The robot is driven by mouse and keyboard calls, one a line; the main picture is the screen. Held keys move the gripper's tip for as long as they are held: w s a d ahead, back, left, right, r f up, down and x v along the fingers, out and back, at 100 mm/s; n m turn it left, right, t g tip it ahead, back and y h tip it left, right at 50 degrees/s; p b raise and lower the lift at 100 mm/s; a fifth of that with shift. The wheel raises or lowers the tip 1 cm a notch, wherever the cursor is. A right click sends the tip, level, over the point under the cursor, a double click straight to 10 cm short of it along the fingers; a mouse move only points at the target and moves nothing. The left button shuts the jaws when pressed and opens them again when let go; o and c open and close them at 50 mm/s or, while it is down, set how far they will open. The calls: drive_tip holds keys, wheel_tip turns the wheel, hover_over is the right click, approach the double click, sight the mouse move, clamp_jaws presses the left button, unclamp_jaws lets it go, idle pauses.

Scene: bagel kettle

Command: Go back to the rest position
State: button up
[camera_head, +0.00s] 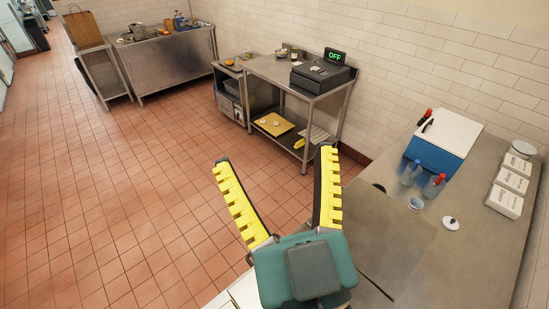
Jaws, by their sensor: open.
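My gripper (278,190) is in the lower middle of the head view. Its two long yellow toothed fingers are spread wide apart, and nothing is between them. Its teal and grey body is at the bottom edge. Behind the fingers I see the red tiled floor (140,190) and, at the right finger, the edge of a steel counter. The gripper appears to touch nothing.
The steel counter (455,265) on the right holds a blue and white box (440,140), bottles (434,186), a small cup (416,203) and white boxes (506,196). A far table carries a black device (323,75) with an "OFF" sign (335,56). The floor at left is clear.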

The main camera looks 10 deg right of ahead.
drive_tip(key=shift+s+d+r, duration=0.25)
drive_tip(key=shift+s+r, duration=0.15)
wheel_tip(320, 180, up, 11)
drive_tip(key=p, duration=1)
drive_tip(key=shift+f+p, duration=0.15)
drive_tip(key=shift+p, duration=0.25)
